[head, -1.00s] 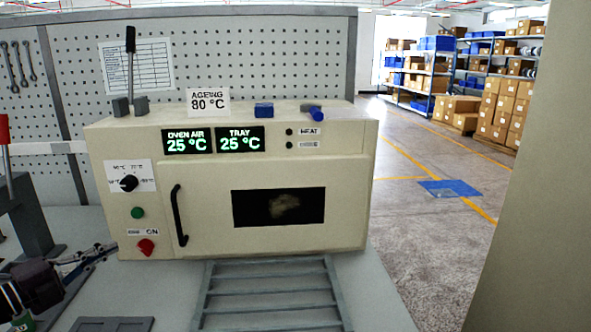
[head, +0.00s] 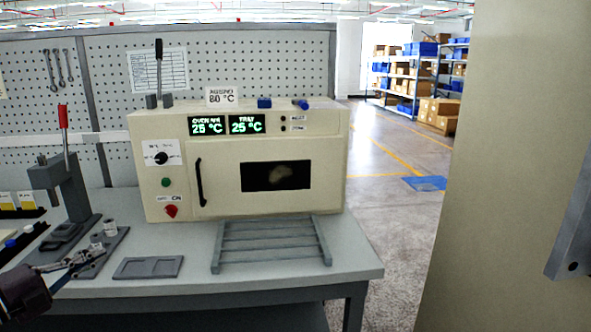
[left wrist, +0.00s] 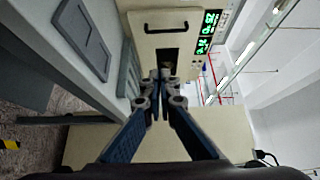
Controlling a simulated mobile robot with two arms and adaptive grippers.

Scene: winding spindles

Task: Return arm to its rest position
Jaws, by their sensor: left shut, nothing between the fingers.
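My left gripper (head: 82,259) is at the lower left of the head view, in front of the bench's left part. Its fingers are shut with nothing between them. In the left wrist view the closed fingertips (left wrist: 161,76) point toward the oven front and touch nothing that I can see. The cream oven (head: 215,160) stands on the bench with its door closed and a pale lump visible behind the window. Its displays read 25 °C for oven air and tray. My right gripper is not in view.
A slatted rack (head: 270,242) lies before the oven, beside a flat grey tray (head: 148,267). A press with a red handle (head: 63,117) stands at the left, with small cylinders near its base. A cream panel (head: 490,150) blocks the right side. The aisle floor (head: 385,220) is partly clear.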

